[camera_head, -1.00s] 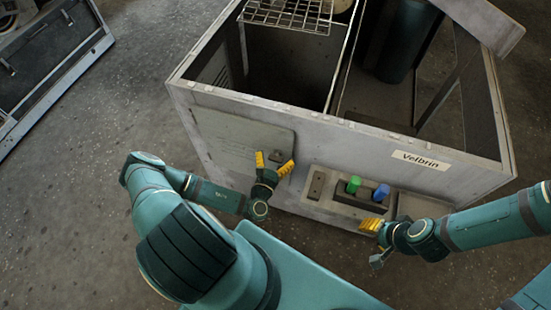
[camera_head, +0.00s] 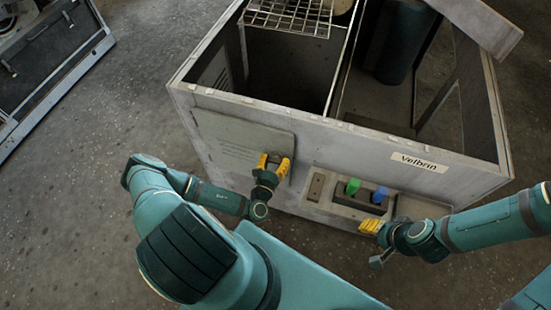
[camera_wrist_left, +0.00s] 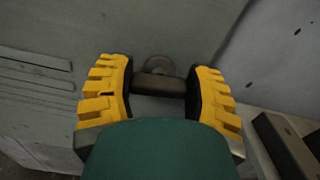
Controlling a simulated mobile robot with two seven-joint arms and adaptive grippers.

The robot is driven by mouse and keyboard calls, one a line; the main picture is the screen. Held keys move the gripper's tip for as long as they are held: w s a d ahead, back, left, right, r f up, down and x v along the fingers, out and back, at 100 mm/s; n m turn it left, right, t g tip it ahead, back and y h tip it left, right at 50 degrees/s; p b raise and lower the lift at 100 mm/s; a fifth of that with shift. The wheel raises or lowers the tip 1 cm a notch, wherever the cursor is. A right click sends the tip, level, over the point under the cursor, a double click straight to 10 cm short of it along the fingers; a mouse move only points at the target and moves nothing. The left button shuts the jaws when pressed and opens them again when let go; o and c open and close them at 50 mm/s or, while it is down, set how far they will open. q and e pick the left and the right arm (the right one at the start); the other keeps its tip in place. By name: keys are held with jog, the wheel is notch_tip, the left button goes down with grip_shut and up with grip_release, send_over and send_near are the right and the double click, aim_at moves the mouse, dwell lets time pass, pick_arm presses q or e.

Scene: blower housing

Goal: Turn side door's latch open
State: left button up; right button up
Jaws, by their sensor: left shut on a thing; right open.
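The side door (camera_head: 235,138) is a grey panel on the front wall of the blower housing. Its latch (camera_wrist_left: 158,85) is a small dark bar with a round base behind it, near the door's right edge. My left gripper (camera_head: 273,162) is at the latch. In the left wrist view its yellow fingers (camera_wrist_left: 159,92) stand on either side of the latch bar, closed against its two ends. In the head view the fingers largely hide the latch. My right gripper (camera_head: 370,227) is open and empty, in front of the housing's lower right part.
A box with a green knob (camera_head: 353,186) and a blue knob (camera_head: 380,195) sits on the housing front, close to my right gripper. The housing (camera_head: 330,150) is open on top, with a wire rack (camera_head: 290,14) at the back.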

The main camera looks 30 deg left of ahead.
pick_arm(q)
jog(key=n+p, duration=0.1)
jog(key=n, duration=0.2)
jog(key=shift+n+p, duration=0.3)
jog(key=shift+p, duration=0.05)
jog(key=n, duration=0.3)
jog(key=shift+a+f+n+p, duration=0.1)
jog(key=shift+a+n+p, duration=0.05)
jog(key=shift+n+p, duration=0.2)
jog(key=n, duration=0.4)
jog(key=shift+f+n, duration=0.15)
jog(key=shift+n, duration=0.1)
jog(key=n, duration=0.4)
jog(key=shift+n+b, duration=0.3)
jog(key=o, duration=1.2)
jog(key=shift+s, duration=0.1)
jog(key=v, duration=1.2)
